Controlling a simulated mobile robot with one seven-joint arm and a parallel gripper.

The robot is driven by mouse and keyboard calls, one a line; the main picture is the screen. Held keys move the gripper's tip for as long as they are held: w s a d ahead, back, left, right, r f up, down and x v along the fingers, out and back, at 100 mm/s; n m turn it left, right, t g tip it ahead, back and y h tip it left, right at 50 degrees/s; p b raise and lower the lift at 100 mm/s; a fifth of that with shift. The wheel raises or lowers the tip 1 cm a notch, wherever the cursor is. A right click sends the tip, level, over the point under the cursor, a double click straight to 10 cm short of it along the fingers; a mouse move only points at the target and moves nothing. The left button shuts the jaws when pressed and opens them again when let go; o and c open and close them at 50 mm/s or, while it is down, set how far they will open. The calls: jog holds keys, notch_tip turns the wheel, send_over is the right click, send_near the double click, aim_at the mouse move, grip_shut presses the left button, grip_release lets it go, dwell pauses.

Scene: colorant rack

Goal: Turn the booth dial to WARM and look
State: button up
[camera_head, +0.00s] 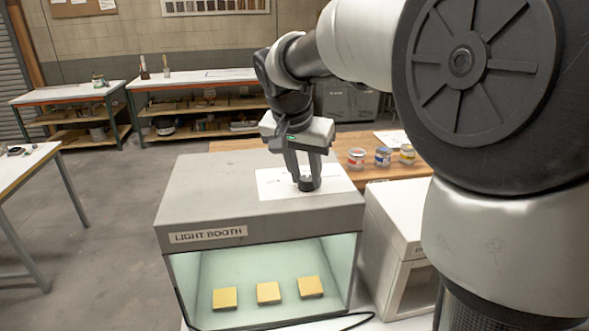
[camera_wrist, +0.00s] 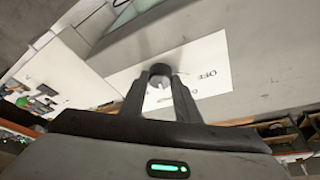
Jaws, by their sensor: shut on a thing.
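The light booth (camera_head: 215,198) is a grey box with a sign reading LIGHT BOOTH and an open, lit front. Its inside glows pale green-white. Three yellow square samples (camera_head: 268,292) lie in a row on its floor. On top is a white label plate (camera_head: 272,184) with a small dark dial (camera_head: 309,184). My gripper (camera_head: 304,177) points down and is shut on the dial. In the wrist view the dial (camera_wrist: 160,70) sits between the fingertips, and the plate (camera_wrist: 208,62) shows the word OFF to its right. Other markings and the dial's pointer are unreadable.
A white box (camera_head: 393,222) stands close at the booth's right. A black cable runs along the booth's front. Open floor lies to the left.

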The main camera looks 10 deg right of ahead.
jog(key=m, duration=0.1)
jog(key=m+b, duration=0.1)
jog(key=shift+w+a+m+g+h, duration=0.1)
jog(key=shift+a+m+g+h, duration=0.05)
jog(key=shift+m+g+h, duration=0.15)
jog(key=m+g, duration=0.1)
jog(key=m, duration=0.1)
jog(key=m+h, duration=0.1)
jog(key=m, duration=0.2)
jog(key=shift+w+g, duration=0.15)
jog(key=shift+g, duration=0.25)
jog(key=shift+m, duration=0.3)
jog(key=o, duration=1)
jog(key=p+v, duration=0.1)
jog(key=v, duration=1.6)
jog(key=shift+a+r+p, duration=0.2)
jog(key=shift+p, duration=0.1)
